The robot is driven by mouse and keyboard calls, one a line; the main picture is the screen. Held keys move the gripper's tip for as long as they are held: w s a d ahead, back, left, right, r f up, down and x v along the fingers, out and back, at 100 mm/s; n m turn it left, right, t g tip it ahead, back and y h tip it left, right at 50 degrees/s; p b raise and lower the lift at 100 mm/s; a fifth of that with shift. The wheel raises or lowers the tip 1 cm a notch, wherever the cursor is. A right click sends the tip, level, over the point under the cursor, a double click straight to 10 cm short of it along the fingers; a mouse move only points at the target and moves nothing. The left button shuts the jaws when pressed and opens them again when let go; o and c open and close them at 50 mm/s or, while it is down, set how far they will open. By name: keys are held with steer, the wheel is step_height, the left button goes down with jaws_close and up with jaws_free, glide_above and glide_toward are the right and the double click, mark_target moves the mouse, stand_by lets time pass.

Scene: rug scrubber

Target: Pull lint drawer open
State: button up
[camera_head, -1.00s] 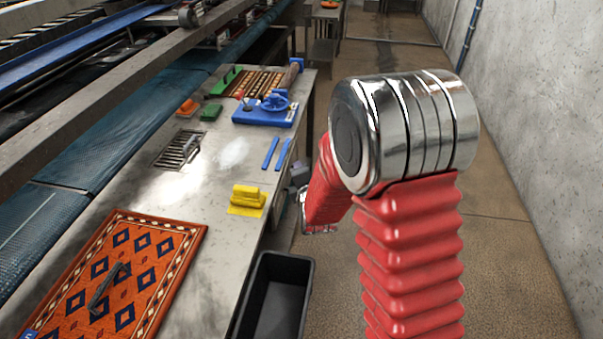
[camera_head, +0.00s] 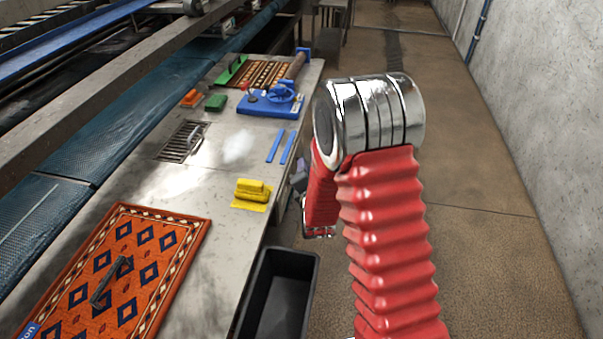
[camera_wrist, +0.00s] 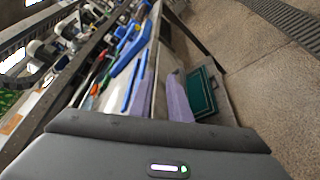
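My gripper (camera_wrist: 163,92) reaches forward in the wrist view, its two purple-grey fingers apart with nothing seen between them. A teal panel in a dark frame (camera_wrist: 203,92), perhaps the lint drawer, shows just right of the right finger, low beside the table's side. I cannot tell whether it is open, and no handle can be made out. In the head view my red-sleeved arm hides most of the gripper; a purple-grey part (camera_head: 299,181) shows by the table's right edge.
The metal table (camera_head: 215,180) carries an orange patterned rug (camera_head: 160,225), a yellow block (camera_head: 252,190), two blue strips (camera_head: 273,146) and a blue device (camera_head: 268,105). A black bin (camera_head: 280,295) stands against the table's right side. The brown floor (camera_head: 480,200) on the right is open.

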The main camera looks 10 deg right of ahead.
step_height(320, 180, down, 7)
steer(key=x, duration=0.6)
steer(key=shift+w+f, duration=0.2)
steer(key=shift+w, duration=0.5)
steer(key=shift+c, duration=0.2)
jaws_close()
